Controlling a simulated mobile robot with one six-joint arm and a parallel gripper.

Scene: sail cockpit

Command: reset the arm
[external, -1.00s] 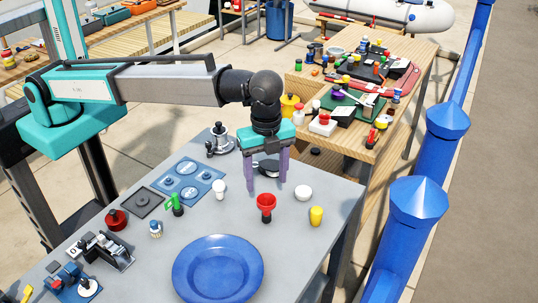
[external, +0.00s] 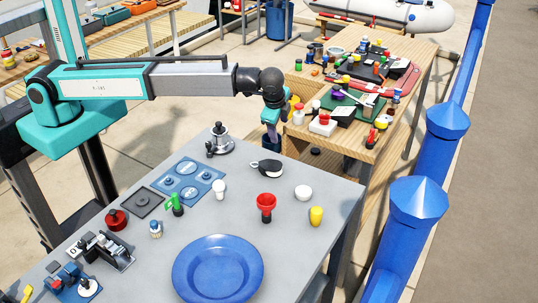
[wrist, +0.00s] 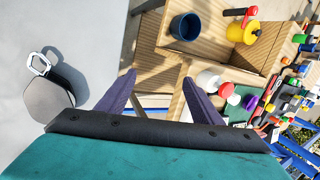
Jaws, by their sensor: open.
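My gripper (external: 271,140) is raised past the back edge of the grey table (external: 140,262), tilted away from the external camera. In the wrist view its two purple fingers (wrist: 160,98) stand apart with nothing between them. Beyond the fingers are the table edge and the wooden bench. A black-and-white block with a metal loop (external: 267,168) lies on the grey table below my gripper. It also shows at the left of the wrist view (wrist: 50,92), apart from the fingers.
The grey table holds a blue plate (external: 218,270), a red funnel-like piece (external: 266,203), a yellow piece (external: 316,216) and a silver winch-like piece (external: 219,140). The wooden bench (external: 358,150) behind is crowded. A blue cup (wrist: 186,27) sits in its compartment. Blue posts (external: 418,205) stand right.

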